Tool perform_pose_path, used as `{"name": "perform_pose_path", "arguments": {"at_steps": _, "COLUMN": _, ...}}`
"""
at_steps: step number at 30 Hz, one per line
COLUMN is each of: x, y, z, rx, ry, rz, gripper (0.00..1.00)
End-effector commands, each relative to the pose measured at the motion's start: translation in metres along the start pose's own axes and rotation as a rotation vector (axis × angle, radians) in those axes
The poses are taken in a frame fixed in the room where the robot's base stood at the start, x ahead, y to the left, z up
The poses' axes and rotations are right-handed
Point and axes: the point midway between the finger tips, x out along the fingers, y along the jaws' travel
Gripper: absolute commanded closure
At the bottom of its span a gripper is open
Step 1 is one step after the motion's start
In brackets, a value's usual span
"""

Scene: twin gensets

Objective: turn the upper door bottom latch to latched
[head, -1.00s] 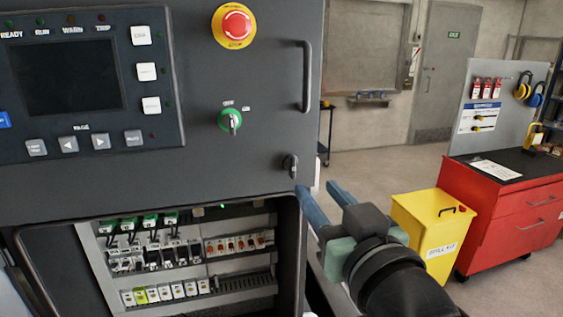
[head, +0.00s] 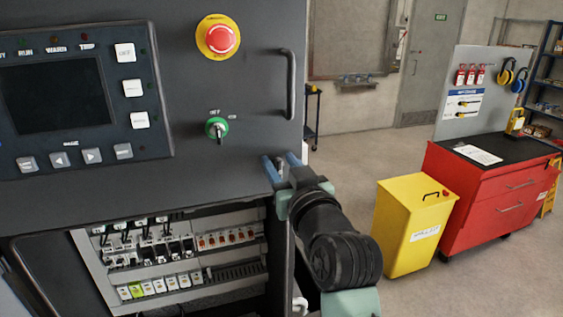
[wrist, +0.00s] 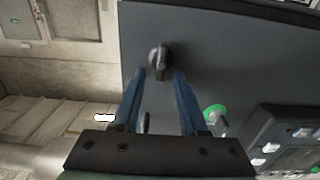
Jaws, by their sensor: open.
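The upper door (head: 240,90) is the dark grey cabinet panel on the left in the head view. In the wrist view, which looks upside down, its bottom latch is a small dark knob (wrist: 158,57) near the door's edge. Its lever looks roughly upright there. My gripper (head: 279,160) is open and empty at the door's lower right corner. In the wrist view its two blue fingers (wrist: 159,74) point at the latch, one on each side. I cannot tell whether they touch it.
A door handle (head: 290,85), a green rotary switch (head: 217,128) and a red emergency stop (head: 218,38) are on the door above. An open bay with breakers (head: 180,250) lies below. A yellow bin (head: 412,228) and a red cabinet (head: 490,205) stand to the right.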

Motion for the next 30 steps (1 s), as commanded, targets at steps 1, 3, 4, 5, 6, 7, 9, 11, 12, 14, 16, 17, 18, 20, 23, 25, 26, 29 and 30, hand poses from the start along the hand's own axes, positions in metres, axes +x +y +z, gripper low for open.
{"name": "perform_pose_path", "arguments": {"at_steps": 1, "x": -0.0001, "y": 0.0000, "z": 0.0000, "rx": 0.000, "ry": 0.000, "rz": 0.000, "gripper": 0.57}}
{"name": "perform_pose_path", "arguments": {"at_steps": 3, "x": -0.0002, "y": 0.0000, "z": -0.0001, "rx": 0.000, "ry": 0.000, "rz": 0.000, "gripper": 0.65}}
{"name": "perform_pose_path", "arguments": {"at_steps": 4, "x": -0.0002, "y": 0.0001, "z": -0.0001, "rx": 0.000, "ry": 0.000, "rz": 0.000, "gripper": 0.70}}
{"name": "perform_pose_path", "arguments": {"at_steps": 5, "x": -0.0002, "y": 0.0001, "z": -0.0001, "rx": 0.000, "ry": 0.000, "rz": 0.000, "gripper": 0.76}}
{"name": "perform_pose_path", "arguments": {"at_steps": 6, "x": -0.0003, "y": 0.0001, "z": -0.0001, "rx": 0.000, "ry": 0.000, "rz": 0.000, "gripper": 0.83}}
{"name": "perform_pose_path", "arguments": {"at_steps": 7, "x": -0.0003, "y": 0.0001, "z": -0.0001, "rx": 0.000, "ry": 0.000, "rz": 0.000, "gripper": 0.88}}
{"name": "perform_pose_path", "arguments": {"at_steps": 9, "x": -0.0003, "y": 0.0002, "z": 0.0001, "rx": 0.000, "ry": 0.000, "rz": 0.000, "gripper": 1.00}}
{"name": "perform_pose_path", "arguments": {"at_steps": 11, "x": -0.0003, "y": 0.0001, "z": 0.0003, "rx": 0.000, "ry": -0.001, "rz": 0.000, "gripper": 1.00}}
{"name": "perform_pose_path", "arguments": {"at_steps": 12, "x": -0.0003, "y": 0.0001, "z": 0.0005, "rx": 0.001, "ry": -0.002, "rz": 0.000, "gripper": 1.00}}
{"name": "perform_pose_path", "arguments": {"at_steps": 14, "x": -0.0002, "y": 0.0001, "z": 0.0009, "rx": 0.001, "ry": -0.002, "rz": 0.000, "gripper": 1.00}}
{"name": "perform_pose_path", "arguments": {"at_steps": 16, "x": -0.0002, "y": 0.0001, "z": 0.0012, "rx": 0.001, "ry": -0.003, "rz": 0.000, "gripper": 1.00}}
{"name": "perform_pose_path", "arguments": {"at_steps": 17, "x": -0.0002, "y": 0.0001, "z": 0.0014, "rx": 0.001, "ry": -0.004, "rz": 0.000, "gripper": 1.00}}
{"name": "perform_pose_path", "arguments": {"at_steps": 18, "x": -0.0002, "y": 0.0001, "z": 0.0016, "rx": 0.002, "ry": -0.004, "rz": 0.000, "gripper": 1.00}}
{"name": "perform_pose_path", "arguments": {"at_steps": 20, "x": -0.0001, "y": 0.0001, "z": 0.0018, "rx": 0.005, "ry": -0.005, "rz": 0.000, "gripper": 1.00}}
{"name": "perform_pose_path", "arguments": {"at_steps": 23, "x": 0.0000, "y": 0.0002, "z": 0.0023, "rx": 0.019, "ry": -0.006, "rz": -0.001, "gripper": 1.00}}
{"name": "perform_pose_path", "arguments": {"at_steps": 25, "x": 0.0001, "y": 0.0002, "z": 0.0027, "rx": 0.039, "ry": -0.007, "rz": -0.001, "gripper": 1.00}}
{"name": "perform_pose_path", "arguments": {"at_steps": 26, "x": 0.0001, "y": 0.0003, "z": 0.0028, "rx": 0.049, "ry": -0.007, "rz": -0.001, "gripper": 1.00}}
{"name": "perform_pose_path", "arguments": {"at_steps": 29, "x": 0.0001, "y": 0.0015, "z": 0.0031, "rx": 0.099, "ry": -0.008, "rz": -0.001, "gripper": 1.00}}
{"name": "perform_pose_path", "arguments": {"at_steps": 30, "x": 0.0003, "y": 0.0013, "z": 0.0034, "rx": 0.123, "ry": -0.008, "rz": -0.002, "gripper": 1.00}}
